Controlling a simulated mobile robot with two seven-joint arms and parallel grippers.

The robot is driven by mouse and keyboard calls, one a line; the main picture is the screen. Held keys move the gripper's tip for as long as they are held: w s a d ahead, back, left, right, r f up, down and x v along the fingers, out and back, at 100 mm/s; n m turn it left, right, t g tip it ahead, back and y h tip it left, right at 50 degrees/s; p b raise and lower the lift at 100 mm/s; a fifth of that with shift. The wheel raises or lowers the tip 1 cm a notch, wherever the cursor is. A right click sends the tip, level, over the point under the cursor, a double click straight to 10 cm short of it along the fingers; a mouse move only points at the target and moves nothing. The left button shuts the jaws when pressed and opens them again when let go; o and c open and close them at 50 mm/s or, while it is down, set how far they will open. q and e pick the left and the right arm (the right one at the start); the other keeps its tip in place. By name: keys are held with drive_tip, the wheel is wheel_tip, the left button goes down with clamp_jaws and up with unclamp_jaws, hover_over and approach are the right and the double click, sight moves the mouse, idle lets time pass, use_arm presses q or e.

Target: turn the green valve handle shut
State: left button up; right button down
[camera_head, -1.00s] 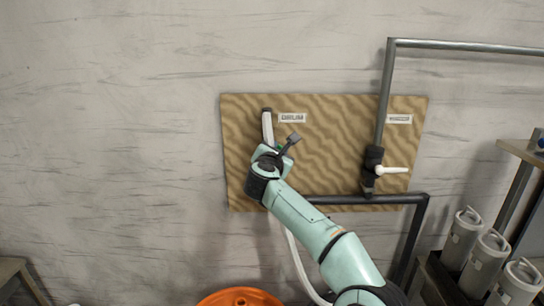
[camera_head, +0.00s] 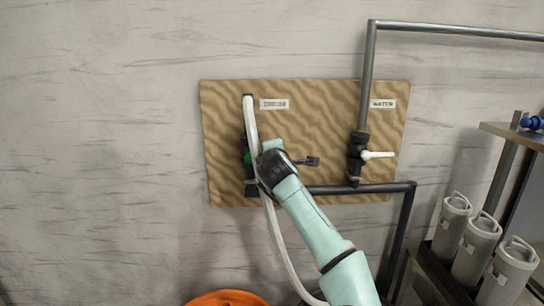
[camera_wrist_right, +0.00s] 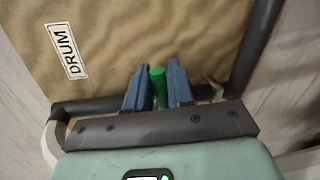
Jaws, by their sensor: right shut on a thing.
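The green valve handle (camera_wrist_right: 158,88) stands between the two blue fingers of my right gripper (camera_wrist_right: 159,70) in the right wrist view; the gripper is shut on it. In the head view only a small green part (camera_head: 247,158) shows, at the left of the wooden board, beside the white hose (camera_head: 252,125). My right wrist covers the rest of the handle and the fingers there. The DRUM label (camera_wrist_right: 68,52) is on the board near the gripper. My left gripper is in neither view.
A second valve with a white lever (camera_head: 378,155) sits on the right of the board (camera_head: 320,125), under the WATER label (camera_head: 383,104). Dark pipe (camera_head: 360,188) runs along the board's bottom. An orange drum (camera_head: 228,298) stands below; grey canisters (camera_head: 481,245) stand at right.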

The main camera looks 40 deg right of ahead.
drive_tip(key=shift+f+m+b, duration=0.55)
drive_tip(key=shift+f+m, duration=0.05)
drive_tip(key=shift+m, duration=0.1)
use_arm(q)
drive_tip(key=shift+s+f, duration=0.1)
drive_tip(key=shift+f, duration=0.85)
use_arm(e)
drive_tip(key=shift+f, duration=0.1)
drive_tip(key=shift+m, duration=0.3)
drive_tip(key=c, duration=1.1)
unclamp_jaws()
drive_tip(key=shift+c, duration=0.2)
use_arm(q)
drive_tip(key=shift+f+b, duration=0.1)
drive_tip(key=shift+b, duration=0.25)
